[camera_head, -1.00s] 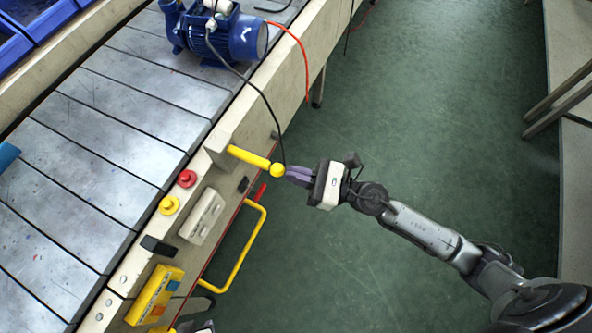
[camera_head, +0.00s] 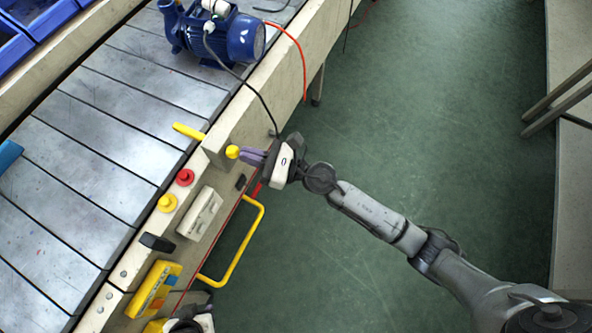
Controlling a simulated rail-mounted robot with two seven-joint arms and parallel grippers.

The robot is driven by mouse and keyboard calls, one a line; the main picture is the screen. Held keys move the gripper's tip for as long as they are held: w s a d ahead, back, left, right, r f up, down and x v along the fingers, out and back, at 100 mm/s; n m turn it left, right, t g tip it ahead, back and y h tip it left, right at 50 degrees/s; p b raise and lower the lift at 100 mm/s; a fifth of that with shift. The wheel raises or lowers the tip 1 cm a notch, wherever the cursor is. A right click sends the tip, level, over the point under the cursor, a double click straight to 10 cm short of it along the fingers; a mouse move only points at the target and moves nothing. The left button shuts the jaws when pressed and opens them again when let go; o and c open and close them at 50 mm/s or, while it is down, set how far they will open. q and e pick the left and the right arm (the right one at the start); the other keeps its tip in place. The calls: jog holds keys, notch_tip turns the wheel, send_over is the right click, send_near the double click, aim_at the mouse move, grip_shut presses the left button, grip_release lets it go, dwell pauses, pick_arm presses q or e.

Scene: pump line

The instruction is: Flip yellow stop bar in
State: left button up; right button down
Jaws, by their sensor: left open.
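The yellow stop bar (camera_head: 188,131) runs through the upright bracket (camera_head: 222,135) on the conveyor's side rail. Its far end sticks out over the belt, and its round knob (camera_head: 232,152) sits close to the bracket's outer face. My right gripper (camera_head: 250,156) has its purple fingers together, with their tips against or right beside the knob; they are not around it. My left gripper (camera_head: 182,324) is partly visible at the bottom edge, beside a yellow part, well away from the bar; its fingers are mostly hidden.
A blue pump (camera_head: 222,35) with black and red cables stands on the slatted conveyor (camera_head: 95,160). Red (camera_head: 185,177) and yellow (camera_head: 167,202) buttons, a yellow control box (camera_head: 155,290) and a yellow handle (camera_head: 238,250) line the rail. The green floor to the right is clear.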

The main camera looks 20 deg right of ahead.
jog(key=shift+a+f, duration=0.1)
jog(key=shift+s, duration=0.1)
jog(key=b+v, duration=0.2)
jog(key=v, duration=1.2)
dwell(0.6)
